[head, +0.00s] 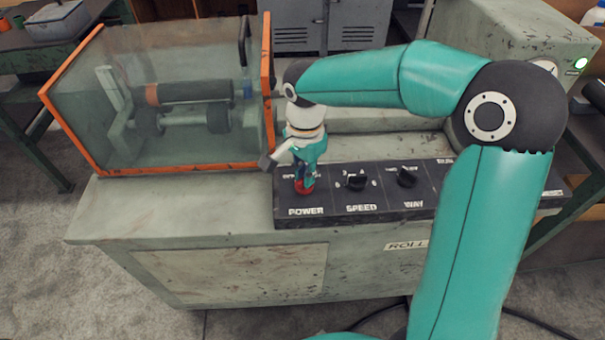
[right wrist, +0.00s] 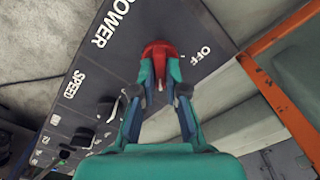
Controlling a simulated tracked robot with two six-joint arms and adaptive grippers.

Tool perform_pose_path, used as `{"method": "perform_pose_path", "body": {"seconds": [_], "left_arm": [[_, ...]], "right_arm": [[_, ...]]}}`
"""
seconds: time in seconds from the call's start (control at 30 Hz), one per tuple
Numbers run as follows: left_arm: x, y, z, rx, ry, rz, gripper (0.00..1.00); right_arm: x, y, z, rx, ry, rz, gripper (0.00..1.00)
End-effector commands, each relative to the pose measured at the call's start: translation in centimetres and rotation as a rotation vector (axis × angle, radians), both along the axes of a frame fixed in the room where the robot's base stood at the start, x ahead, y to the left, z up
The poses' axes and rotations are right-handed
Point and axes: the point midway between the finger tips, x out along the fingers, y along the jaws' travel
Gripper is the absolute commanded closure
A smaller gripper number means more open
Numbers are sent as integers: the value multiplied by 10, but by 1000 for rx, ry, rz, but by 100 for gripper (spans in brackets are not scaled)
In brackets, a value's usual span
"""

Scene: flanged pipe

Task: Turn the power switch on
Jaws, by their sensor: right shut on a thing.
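The red power switch (head: 304,186) is on the black control panel (head: 330,213), above the word POWER. In the right wrist view the red switch (right wrist: 158,50) sits between the word POWER and the word OFF. My right gripper (head: 304,178) comes down on the switch from above. In the right wrist view its two fingers (right wrist: 160,75) are shut on the red switch, one on each side. The fingers hide part of the switch and some of the lettering around it. My left gripper is in neither view.
The black SPEED knob (head: 357,183) and WAY knob (head: 406,177) stand right of the switch. A clear guard box with an orange frame (head: 268,85) stands close on the left, with rollers inside. A green lamp (head: 580,63) is lit at the far right.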

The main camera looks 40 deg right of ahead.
Motion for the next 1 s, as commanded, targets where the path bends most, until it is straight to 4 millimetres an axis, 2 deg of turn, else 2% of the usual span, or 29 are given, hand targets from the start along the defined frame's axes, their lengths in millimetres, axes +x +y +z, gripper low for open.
{"method": "perform_pose_path", "body": {"seconds": [0.2,0.23,0.37,0.77,0.87,1.0], "left_arm": [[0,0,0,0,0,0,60],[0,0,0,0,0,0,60],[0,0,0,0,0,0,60],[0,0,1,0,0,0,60],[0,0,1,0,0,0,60],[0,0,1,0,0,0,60]], "right_arm": [[3,4,1,9,-11,-1,100],[3,4,1,9,-11,-1,84],[3,3,1,7,-10,-1,63],[2,1,5,3,-6,0,62],[2,1,15,4,-7,0,62],[3,1,39,3,-11,1,62]]}}
